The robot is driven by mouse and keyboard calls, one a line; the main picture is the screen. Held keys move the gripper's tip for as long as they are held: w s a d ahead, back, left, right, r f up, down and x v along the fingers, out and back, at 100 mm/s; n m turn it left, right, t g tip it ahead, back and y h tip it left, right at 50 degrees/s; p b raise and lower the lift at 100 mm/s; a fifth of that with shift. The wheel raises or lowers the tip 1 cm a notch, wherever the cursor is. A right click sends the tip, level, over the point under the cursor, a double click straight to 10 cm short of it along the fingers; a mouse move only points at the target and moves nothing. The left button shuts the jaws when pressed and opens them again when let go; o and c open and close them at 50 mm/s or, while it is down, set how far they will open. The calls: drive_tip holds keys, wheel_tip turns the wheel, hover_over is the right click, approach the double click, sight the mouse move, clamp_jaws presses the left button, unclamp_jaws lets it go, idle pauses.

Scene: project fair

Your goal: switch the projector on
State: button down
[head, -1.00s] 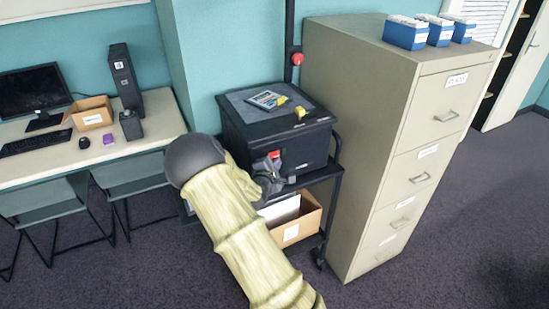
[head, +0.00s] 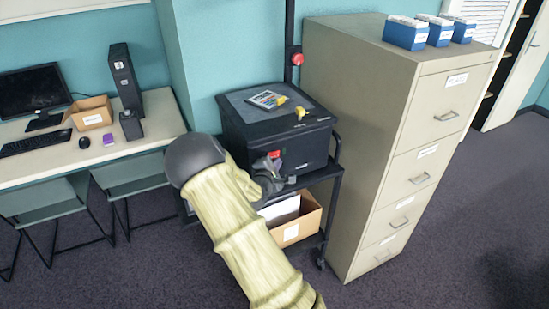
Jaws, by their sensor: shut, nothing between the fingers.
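The projector (head: 308,150) is a dark box with a grey top plate, standing on a black cart. A red switch (head: 274,155) shows low on its front face, at the left. My gripper (head: 286,181) is shut and empty, right in front of the projector's lower front. It is close to the red switch, and the wrist hides part of that area. I cannot tell whether the fingertips touch the projector or the switch.
A cardboard box (head: 309,222) sits on the cart's lower shelf. A tall beige filing cabinet (head: 345,130) stands close on the right. A desk (head: 150,127) with a computer is on the left. A card and yellow items lie on the projector's top.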

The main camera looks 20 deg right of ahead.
drive_tip(key=shift+w+r, duration=0.1)
drive_tip(key=shift+w, duration=0.05)
drive_tip(key=shift+w+p, duration=0.3)
drive_tip(key=shift+w, duration=0.2)
idle(0.6)
drive_tip(key=shift+s, duration=0.65)
drive_tip(key=s+p, duration=0.1)
drive_tip(key=s, duration=0.5)
idle(0.6)
